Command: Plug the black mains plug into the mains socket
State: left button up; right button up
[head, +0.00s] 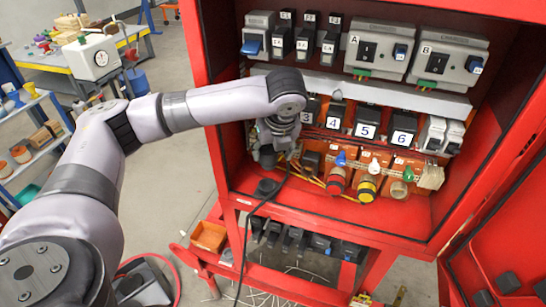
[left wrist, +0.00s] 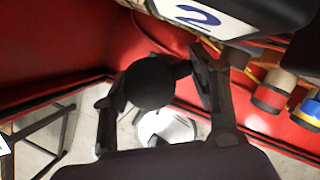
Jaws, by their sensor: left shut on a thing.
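My left gripper (head: 268,158) reaches into the red cabinet, low on its left side, beneath the row of numbered blocks. In the left wrist view, its two dark fingers (left wrist: 158,98) are closed on a rounded black body, which I take to be the black mains plug (left wrist: 150,82). The plug's front is turned away or hidden. A black cable (head: 250,222) runs down from near the gripper over the cabinet's front edge. A dark round piece (head: 266,188) shows just below the gripper; I cannot tell what it is. I cannot identify the mains socket. My right gripper is not in view.
Numbered blocks (head: 367,121) hang close above the gripper; one labelled 2 (left wrist: 205,15) is near in the wrist view. Red (head: 337,181) and yellow (head: 366,189) round connectors stand to its right. The red cabinet wall (left wrist: 50,60) is close on the left.

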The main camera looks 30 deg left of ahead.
aim_at(270, 165)
pick_arm(q)
jog(key=shift+w, duration=0.45)
jog(key=shift+s, duration=0.2)
jog(key=shift+s+f, duration=1.1)
jog(key=shift+w+f, duration=0.25)
jog(key=shift+f, duration=0.3)
jog(key=shift+w+f, duration=0.25)
jog(key=shift+f, duration=0.25)
jog(key=shift+s, duration=0.1)
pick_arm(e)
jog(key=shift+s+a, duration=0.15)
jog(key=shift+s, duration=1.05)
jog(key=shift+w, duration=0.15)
